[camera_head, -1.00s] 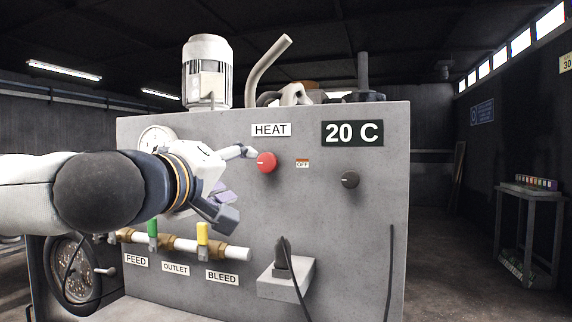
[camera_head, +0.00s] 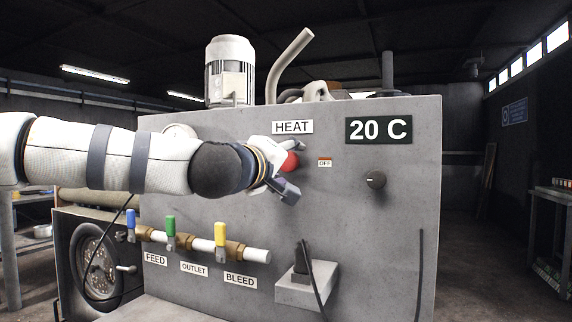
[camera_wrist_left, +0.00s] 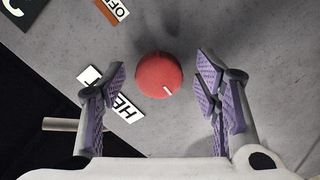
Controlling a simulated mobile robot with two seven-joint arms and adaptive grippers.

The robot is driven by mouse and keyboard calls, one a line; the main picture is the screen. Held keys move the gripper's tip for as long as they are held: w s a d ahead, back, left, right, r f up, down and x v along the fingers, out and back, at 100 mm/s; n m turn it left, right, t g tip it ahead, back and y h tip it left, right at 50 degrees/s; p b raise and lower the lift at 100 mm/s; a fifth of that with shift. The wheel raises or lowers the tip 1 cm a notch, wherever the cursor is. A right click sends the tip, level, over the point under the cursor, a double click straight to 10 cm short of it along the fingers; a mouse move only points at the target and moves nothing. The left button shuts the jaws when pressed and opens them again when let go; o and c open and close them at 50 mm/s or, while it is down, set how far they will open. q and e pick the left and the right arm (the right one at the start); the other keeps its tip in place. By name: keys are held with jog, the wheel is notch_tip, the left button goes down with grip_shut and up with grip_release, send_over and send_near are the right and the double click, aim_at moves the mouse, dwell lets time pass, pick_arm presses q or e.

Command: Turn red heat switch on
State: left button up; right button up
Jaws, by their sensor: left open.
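The red heat switch (camera_head: 290,161) is a round knob on the grey panel, just below the HEAT label (camera_head: 292,127). An OFF label (camera_head: 325,162) is to its right. My left gripper (camera_head: 293,168) is at the switch in the head view and partly covers it. In the left wrist view the red knob (camera_wrist_left: 159,75) shows whole, with a short white mark near its edge. It lies between and beyond the open fingers (camera_wrist_left: 164,92), whose purple pads stand apart on either side. No contact with the knob is visible. My right gripper is not in view.
A dark knob (camera_head: 375,179) sits right of the switch, under the 20 C display (camera_head: 379,130). Below are blue, green and yellow valve handles (camera_head: 220,233) on a pipe. A plug box (camera_head: 306,285) with a cable juts from the panel.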

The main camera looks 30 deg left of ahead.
pick_arm(q)
jog(key=shift+r, duration=0.1)
jog(key=shift+c, duration=0.6)
jog(key=c, duration=1)
jog(key=shift+s, duration=0.1)
jog(key=shift+r+n, duration=0.1)
jog(key=shift+n, duration=0.3)
jog(key=n+p, duration=0.1)
jog(key=n, duration=1.6)
